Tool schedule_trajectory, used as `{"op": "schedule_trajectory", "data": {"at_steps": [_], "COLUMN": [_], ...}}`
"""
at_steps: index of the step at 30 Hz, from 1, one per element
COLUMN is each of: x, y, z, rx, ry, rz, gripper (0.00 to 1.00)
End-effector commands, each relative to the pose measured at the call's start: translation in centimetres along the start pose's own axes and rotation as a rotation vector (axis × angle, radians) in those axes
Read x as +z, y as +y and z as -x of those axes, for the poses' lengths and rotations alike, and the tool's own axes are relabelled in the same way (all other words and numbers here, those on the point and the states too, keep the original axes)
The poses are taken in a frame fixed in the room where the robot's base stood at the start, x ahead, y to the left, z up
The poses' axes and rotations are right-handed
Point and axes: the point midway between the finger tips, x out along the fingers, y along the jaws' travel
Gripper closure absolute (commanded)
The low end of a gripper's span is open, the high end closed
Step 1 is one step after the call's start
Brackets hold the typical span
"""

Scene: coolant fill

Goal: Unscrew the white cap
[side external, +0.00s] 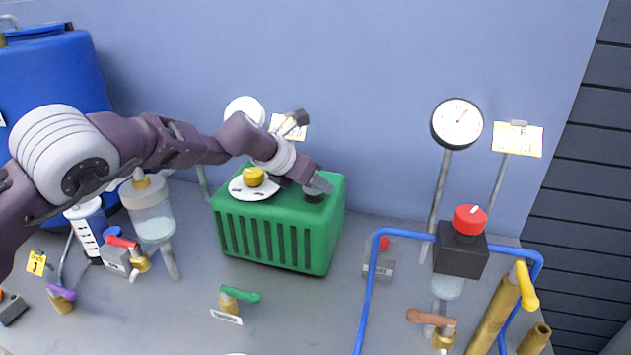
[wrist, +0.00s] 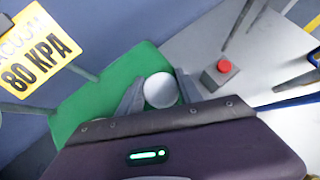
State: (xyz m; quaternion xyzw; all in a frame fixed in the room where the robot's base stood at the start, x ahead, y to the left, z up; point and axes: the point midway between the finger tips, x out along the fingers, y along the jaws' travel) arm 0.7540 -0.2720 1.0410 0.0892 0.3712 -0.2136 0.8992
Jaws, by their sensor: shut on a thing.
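The white cap (wrist: 160,90) is round and shows in the wrist view between the two grey fingers of my gripper (wrist: 159,93). The fingers are shut on its sides. In the side external view my gripper (side external: 318,184) reaches down to the right part of the green ribbed tank's top (side external: 275,232). A dark round collar (side external: 314,196) shows just under the fingers, and the white cap itself is hidden there. The tank stands upright on the grey surface. I cannot tell how far the cap is turned.
A yellow knob on a white disc (side external: 254,177) sits on the tank's left top, close to my wrist. A red button box (wrist: 222,73) stands right of the tank. Gauges, yellow tags, blue pipes (side external: 366,290) and valves stand around. Grey surface before the tank holds a green-handled valve (side external: 236,297).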

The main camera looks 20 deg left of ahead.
Motion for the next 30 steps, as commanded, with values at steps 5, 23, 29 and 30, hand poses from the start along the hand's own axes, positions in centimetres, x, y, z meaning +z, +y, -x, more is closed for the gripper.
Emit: {"op": "schedule_trajectory", "data": {"at_steps": [5,23,29,30], "x": [-0.08,-0.12,-0.14,-0.14], "y": [-0.07,0.1,0.13,0.13], "z": [-0.04,-0.01,0.02,0.02], "rx": [0.069,0.291,0.292,0.291], "ry": [0.003,0.005,0.005,0.006], "rz": [0.069,0.285,0.292,0.292], "gripper": [1.0,1.0,1.0,0.5]}}
